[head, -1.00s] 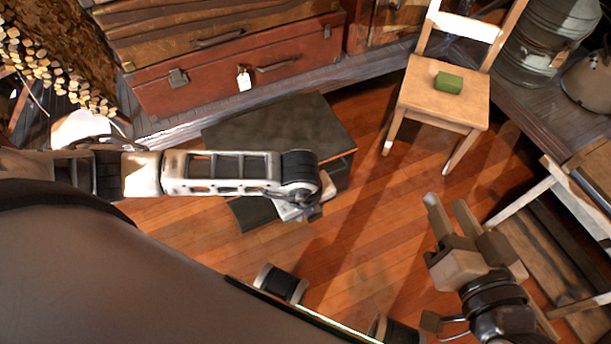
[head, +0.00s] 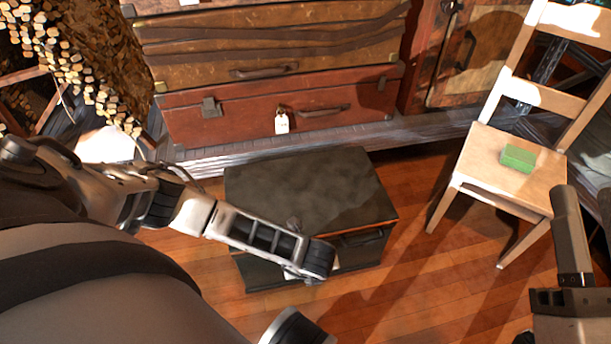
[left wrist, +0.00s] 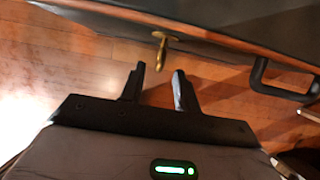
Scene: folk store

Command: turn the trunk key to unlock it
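The dark trunk (head: 290,190) stands on the floor with its lid down, in the middle of the head view. The left wrist view shows the edge of the trunk (left wrist: 230,22) and a brass key (left wrist: 161,48) standing out from its front. My left gripper (left wrist: 158,74) is open and empty, its two fingers pointing toward the key, with a gap before it. In the head view my left forearm hides the gripper and the key. My right gripper (head: 573,235) is at the right edge, away from the trunk; only one finger shows clearly.
A black handle (left wrist: 285,85) juts from the trunk front, right of the key. A wooden chair (head: 485,160) with a green block (head: 518,158) stands to the right. Stacked suitcases (head: 285,105) are behind the trunk on a grey ledge (head: 240,158). Wooden floor lies open between trunk and chair.

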